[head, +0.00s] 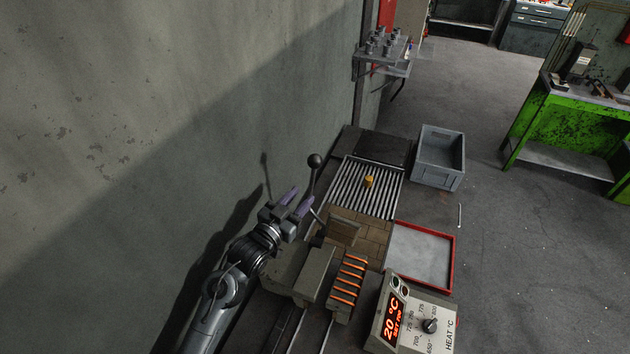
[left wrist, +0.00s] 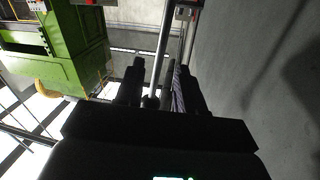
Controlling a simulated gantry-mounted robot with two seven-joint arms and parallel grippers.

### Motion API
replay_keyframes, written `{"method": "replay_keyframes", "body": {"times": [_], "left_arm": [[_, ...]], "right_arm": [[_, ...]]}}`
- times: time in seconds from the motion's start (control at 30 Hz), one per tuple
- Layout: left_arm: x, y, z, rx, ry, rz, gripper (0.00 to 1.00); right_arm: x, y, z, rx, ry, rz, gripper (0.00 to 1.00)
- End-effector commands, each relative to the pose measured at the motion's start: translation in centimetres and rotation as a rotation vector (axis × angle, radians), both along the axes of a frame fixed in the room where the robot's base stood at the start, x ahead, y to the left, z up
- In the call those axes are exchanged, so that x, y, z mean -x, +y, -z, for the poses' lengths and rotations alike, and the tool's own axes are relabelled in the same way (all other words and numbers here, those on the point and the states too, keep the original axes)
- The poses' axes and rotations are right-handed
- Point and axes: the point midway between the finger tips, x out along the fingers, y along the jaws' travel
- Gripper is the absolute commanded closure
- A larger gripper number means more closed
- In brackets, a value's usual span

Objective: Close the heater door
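The heater stands at the bottom centre of the head view, with a brick-lined surface (head: 373,236) and a block of glowing orange bars (head: 348,281). A lever with a black ball knob (head: 315,160) rises beside it; I cannot tell for certain that it belongs to the heater door. The door itself is not clearly distinguishable. My left gripper (head: 303,196) is open, its purple fingers apart, close to the lever's rod. In the left wrist view a grey rod (left wrist: 160,55) shows between or beyond the open fingers; contact cannot be told. My right gripper is not in view.
The temperature panel (head: 420,316) reads 20 °C. A red-rimmed tray (head: 453,264) lies right of the bricks. A grey crate (head: 440,180) stands behind. The wall (head: 150,130) is close on the left.

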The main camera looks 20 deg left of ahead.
Motion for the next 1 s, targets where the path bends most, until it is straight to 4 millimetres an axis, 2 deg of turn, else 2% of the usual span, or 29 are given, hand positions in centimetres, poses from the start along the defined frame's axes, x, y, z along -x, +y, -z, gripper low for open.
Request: {"method": "replay_keyframes", "body": {"times": [0.2, 0.43, 0.6, 0.93, 1.0], "left_arm": [[-3.7, -1.0, -0.2, 0.001, 0.000, 0.002, 0.62], [-6.4, -1.6, -0.1, 0.001, -0.001, 0.000, 0.62], [-7.2, -1.8, -0.1, -0.001, -0.002, 0.000, 0.62], [-7.4, -1.8, 0.0, -0.001, -0.001, 0.001, 0.62], [-7.4, -1.8, 0.0, -0.001, -0.001, 0.001, 0.73]], "right_arm": [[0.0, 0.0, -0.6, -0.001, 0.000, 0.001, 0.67], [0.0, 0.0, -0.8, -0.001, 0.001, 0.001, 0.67], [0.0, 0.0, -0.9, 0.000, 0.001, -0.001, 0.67], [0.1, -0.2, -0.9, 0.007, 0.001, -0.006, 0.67], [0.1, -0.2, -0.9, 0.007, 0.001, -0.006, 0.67]]}}
